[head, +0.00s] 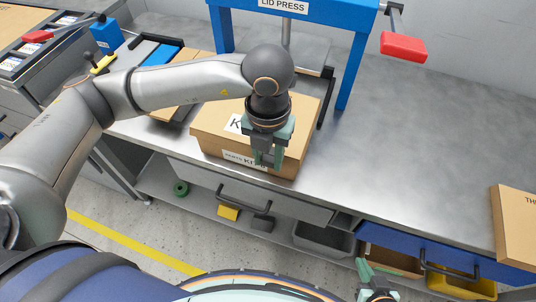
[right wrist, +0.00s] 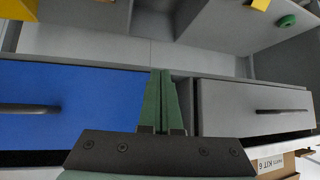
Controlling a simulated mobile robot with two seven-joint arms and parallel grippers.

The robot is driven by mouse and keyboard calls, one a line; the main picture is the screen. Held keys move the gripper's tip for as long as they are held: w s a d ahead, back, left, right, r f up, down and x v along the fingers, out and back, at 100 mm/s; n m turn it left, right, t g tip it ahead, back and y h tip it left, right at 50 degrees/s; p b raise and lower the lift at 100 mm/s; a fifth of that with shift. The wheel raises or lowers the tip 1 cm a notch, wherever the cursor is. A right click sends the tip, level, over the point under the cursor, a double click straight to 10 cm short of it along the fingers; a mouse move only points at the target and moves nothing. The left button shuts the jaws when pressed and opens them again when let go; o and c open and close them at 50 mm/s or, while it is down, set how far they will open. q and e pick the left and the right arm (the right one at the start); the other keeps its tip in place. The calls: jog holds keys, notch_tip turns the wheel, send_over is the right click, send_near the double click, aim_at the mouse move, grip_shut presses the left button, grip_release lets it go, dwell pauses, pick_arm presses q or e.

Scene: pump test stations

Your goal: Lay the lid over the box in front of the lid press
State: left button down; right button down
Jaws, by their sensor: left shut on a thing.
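The brown cardboard lid (head: 212,117), with a white label on top, lies over the brown box (head: 212,149) in front of the blue lid press (head: 358,62). The box's front carries a "KIT 6" label, which also shows on the box in the right wrist view (right wrist: 278,162). My left gripper (head: 267,160) points down at the lid's front edge and is shut on the lid. It hides part of the lid and front. I cannot tell whether the lid is fully seated. My right gripper (head: 374,280) is shut and empty, low before the bench; its fingers meet in the right wrist view (right wrist: 166,100).
The metal bench top (head: 420,140) is clear to the right of the press. Another cardboard box (head: 517,232) stands at the right edge. The press has a red-ended handle (head: 403,47). Below the bench are a grey drawer (head: 240,192) and a blue drawer (head: 445,255).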

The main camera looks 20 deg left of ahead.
pick_arm(q)
jog(key=shift+c, duration=2.3)
grip_release()
pick_arm(e)
jog(key=shift+f, duration=0.1)
pick_arm(q)
jog(key=shift+r, duration=0.35)
notch_tip(320, 180, up, 12)
pick_arm(e)
jog(key=shift+w+a+r, duration=0.1)
jog(key=shift+a+r, duration=0.1)
jog(key=shift+r, duration=0.25)
pick_arm(q)
notch_tip(320, 180, up, 12)
jog(key=p, duration=0.9)
pick_arm(e)
notch_tip(320, 180, up, 9)
